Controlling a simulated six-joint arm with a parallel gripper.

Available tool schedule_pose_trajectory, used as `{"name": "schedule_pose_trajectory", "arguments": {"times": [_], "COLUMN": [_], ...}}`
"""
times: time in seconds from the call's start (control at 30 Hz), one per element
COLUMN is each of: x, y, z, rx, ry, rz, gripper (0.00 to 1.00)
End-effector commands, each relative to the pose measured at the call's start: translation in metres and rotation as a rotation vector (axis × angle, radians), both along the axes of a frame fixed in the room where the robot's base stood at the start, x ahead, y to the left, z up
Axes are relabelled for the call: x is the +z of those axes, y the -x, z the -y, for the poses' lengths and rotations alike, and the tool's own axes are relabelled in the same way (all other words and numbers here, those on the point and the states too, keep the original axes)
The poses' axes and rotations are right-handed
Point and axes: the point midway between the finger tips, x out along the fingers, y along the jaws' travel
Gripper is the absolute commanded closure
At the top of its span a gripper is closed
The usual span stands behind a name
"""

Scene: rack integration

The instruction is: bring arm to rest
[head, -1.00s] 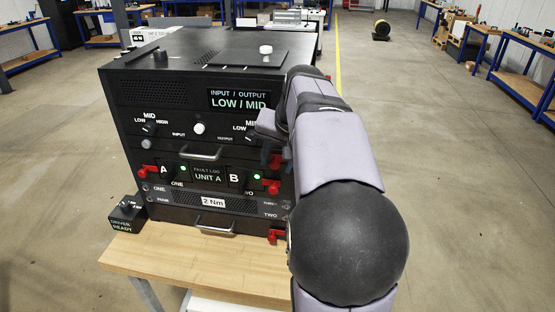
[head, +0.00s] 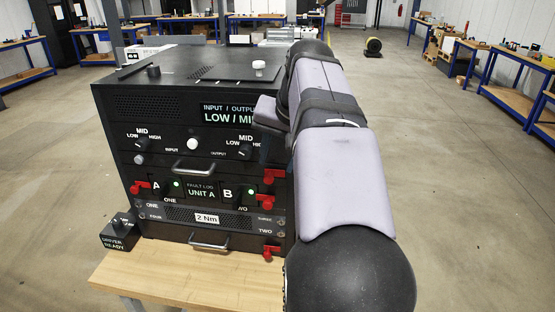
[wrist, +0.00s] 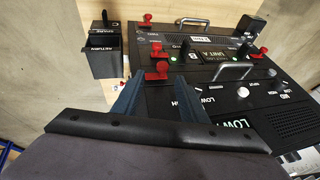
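My arm (head: 345,185) rises on the right in the head view, in front of the right edge of the black rack (head: 118,150). My gripper is mostly hidden behind the arm there. In the wrist view my gripper (wrist: 160,82) shows two dark blue fingers spread apart with nothing visible between them. They point toward the rack's front, which appears upside down. A red latch (wrist: 157,70) shows beyond the gap between the fingers. I cannot tell the exact distance from the fingers to the rack.
The rack stands on a wooden bench (head: 180,280). A small "DRIVER READY" box (head: 120,236) sits at its left. Red latches (head: 270,252) and handles (head: 208,245) stick out in front. A black open box (wrist: 92,55) stands beside the rack. Floor (head: 470,200) right of my arm is clear.

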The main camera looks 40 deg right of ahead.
Motion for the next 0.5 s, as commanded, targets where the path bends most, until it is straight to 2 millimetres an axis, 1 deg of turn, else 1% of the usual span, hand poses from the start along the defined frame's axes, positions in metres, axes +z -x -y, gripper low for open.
{"name": "schedule_pose_trajectory", "arguments": {"times": [0.2,0.3,0.37,0.47,0.5], "x": [0.0,-0.006,-0.014,-0.038,-0.051], "y": [0.0,-0.001,-0.003,-0.005,-0.006], "z": [0.0,-0.004,-0.01,-0.025,-0.034], "rx": [0.0,0.012,0.029,0.076,0.103], "ry": [0.0,-0.001,-0.004,-0.006,-0.006], "rz": [0.0,-0.007,-0.021,-0.054,-0.073], "gripper": [0.61,0.61,0.61,0.61,0.61]}}
